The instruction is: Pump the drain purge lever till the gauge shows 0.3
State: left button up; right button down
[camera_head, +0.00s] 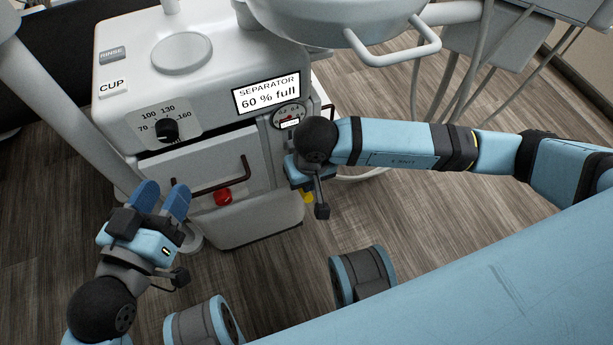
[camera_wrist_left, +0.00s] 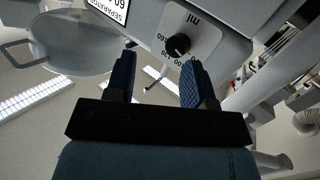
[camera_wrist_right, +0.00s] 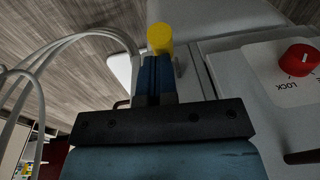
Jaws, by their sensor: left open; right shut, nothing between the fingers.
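The round gauge (camera_head: 289,115) is on the front of the white unit, below the "SEPARATOR 60 % full" display (camera_head: 267,93); its needle reading is too small to tell. A yellow-ended part, likely the purge lever (camera_head: 308,197), shows beneath my right gripper (camera_head: 300,180). In the right wrist view the yellow end (camera_wrist_right: 160,38) is just beyond the shut fingertips (camera_wrist_right: 158,62); whether they touch, I cannot tell. The rest of the lever is hidden. My left gripper (camera_head: 163,195) is open and empty, in front of the unit's left side.
A drawer front with a dark bar handle (camera_head: 222,179) and a red knob (camera_head: 223,197) is between my grippers. The knob, marked LOCK, also shows in the right wrist view (camera_wrist_right: 299,59). A black dial (camera_head: 167,128) is above left. Hoses (camera_head: 447,95) hang at right.

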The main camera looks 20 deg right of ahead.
jog(key=shift+s+f+b, duration=0.3)
jog(key=shift+s+f, duration=0.05)
jog(key=shift+f, duration=0.1)
jog(key=shift+s+f+b, duration=0.45)
jog(key=shift+f+b, duration=0.05)
jog(key=shift+f, duration=0.2)
pick_arm(q)
jog(key=w+a+m+t+b, duration=0.1)
jog(key=m+b, duration=0.1)
jog(key=w+r+m+t+h+b, duration=0.1)
jog(key=b, duration=0.1)
jog(key=shift+w+a+m, duration=0.35)
jog(key=shift+m, duration=0.05)
pick_arm(e)
notch_tip(320, 180, down, 6)
jog(key=s, duration=0.1)
jog(key=shift+s+f, duration=0.25)
jog(key=shift+s, duration=0.15)
pick_arm(q)
jog(key=shift+f, duration=0.1)
pick_arm(e)
jog(key=shift+r, duration=0.1)
